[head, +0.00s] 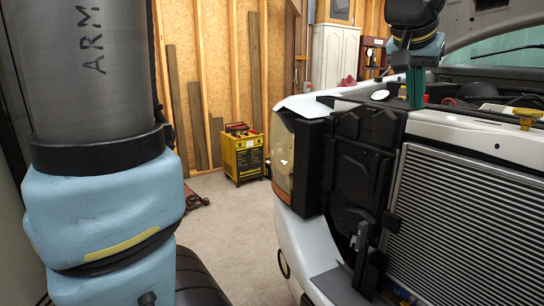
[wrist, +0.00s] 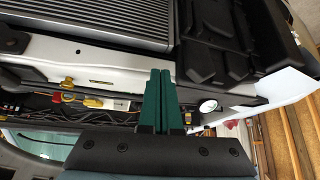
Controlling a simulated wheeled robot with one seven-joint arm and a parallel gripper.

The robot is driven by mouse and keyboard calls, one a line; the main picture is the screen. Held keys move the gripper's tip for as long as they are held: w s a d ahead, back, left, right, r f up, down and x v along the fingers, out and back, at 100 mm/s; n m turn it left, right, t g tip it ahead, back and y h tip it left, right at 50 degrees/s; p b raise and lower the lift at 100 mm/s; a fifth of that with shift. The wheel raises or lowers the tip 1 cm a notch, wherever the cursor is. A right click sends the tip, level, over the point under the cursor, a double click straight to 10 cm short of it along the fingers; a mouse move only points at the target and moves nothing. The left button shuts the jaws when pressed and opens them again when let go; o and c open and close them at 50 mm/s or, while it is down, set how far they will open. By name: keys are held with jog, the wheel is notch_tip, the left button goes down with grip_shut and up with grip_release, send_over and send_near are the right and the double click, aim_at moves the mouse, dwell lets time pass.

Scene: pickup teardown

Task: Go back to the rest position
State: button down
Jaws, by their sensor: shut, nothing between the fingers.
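My gripper (head: 415,92) is at the upper right of the head view, over the front edge of the pickup's open engine bay. Its green fingers point down and are closed together with nothing between them. In the wrist view the shut fingers (wrist: 161,90) stand in the middle, in front of the pickup's white front crossmember (wrist: 50,50). I cannot tell whether the fingertips touch anything. The pickup (head: 300,235) fills the right side of the head view, its hood raised.
The radiator (head: 470,220) and black front panels (head: 360,165) are exposed below my gripper. The concrete floor (head: 235,230) between is clear.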

jog(key=w+a+f+n+g+y, duration=0.1)
jog(key=w+a+f+n+y, duration=0.3)
jog(key=a+f, duration=1.3)
jog(key=s+a+f+n+g, duration=0.1)
jog(key=s+a+f+n, duration=0.1)
jog(key=a+f, duration=0.3)
jog(key=s+a+f+n+g, duration=0.1)
jog(key=s+a+f, duration=0.2)
jog(key=a, duration=0.9)
notch_tip(320, 180, down, 2)
jog(key=shift+s+f+n+g+y, duration=0.15)
jog(key=shift+s+n+g+y, duration=0.15)
jog(key=shift+s+n+y, duration=0.1)
